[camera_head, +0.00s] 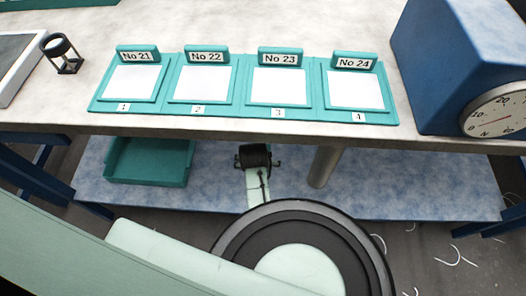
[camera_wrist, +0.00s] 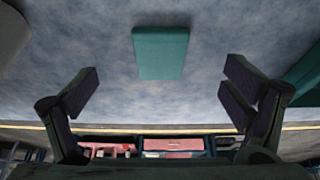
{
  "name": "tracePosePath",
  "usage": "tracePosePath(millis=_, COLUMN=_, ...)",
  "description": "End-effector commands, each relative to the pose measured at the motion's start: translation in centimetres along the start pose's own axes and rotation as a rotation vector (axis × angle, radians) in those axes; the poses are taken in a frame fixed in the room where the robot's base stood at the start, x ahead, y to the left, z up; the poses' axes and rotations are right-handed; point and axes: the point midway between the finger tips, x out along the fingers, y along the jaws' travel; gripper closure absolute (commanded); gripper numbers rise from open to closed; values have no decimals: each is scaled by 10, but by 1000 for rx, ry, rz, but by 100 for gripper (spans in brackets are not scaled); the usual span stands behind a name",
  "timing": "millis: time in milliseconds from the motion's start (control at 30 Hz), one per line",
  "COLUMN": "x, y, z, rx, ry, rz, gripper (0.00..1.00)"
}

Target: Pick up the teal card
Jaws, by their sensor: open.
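A plain teal card (camera_wrist: 160,53) lies flat on a mottled blue-grey surface in the wrist view, near the top middle. My gripper (camera_wrist: 161,88) is open, with its two dark fingers wide apart left and right of the card's line and nothing between them. The card is a little beyond the fingertips in the picture, apart from both. In the head view my gripper (camera_head: 258,158) is over the low blue shelf, below the bench edge. I cannot make out the card on that shelf there.
The low shelf (camera_head: 420,190) holds a teal tray (camera_head: 150,181) at left; a teal edge (camera_wrist: 307,85) shows at right in the wrist view.

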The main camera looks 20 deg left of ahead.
Motion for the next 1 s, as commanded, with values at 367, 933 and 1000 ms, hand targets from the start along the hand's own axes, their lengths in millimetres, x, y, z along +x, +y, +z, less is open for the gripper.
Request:
tracePosePath(millis=367, x=48, y=0, z=-1, rx=1, ry=0, rz=-1, gripper=6)
tracePosePath(millis=933, x=100, y=0, z=-4, rx=0, ry=1, rz=-1, gripper=6)
tracePosePath(millis=1000, x=100, y=0, z=-4, rx=0, ry=1, rz=-1, gripper=6)
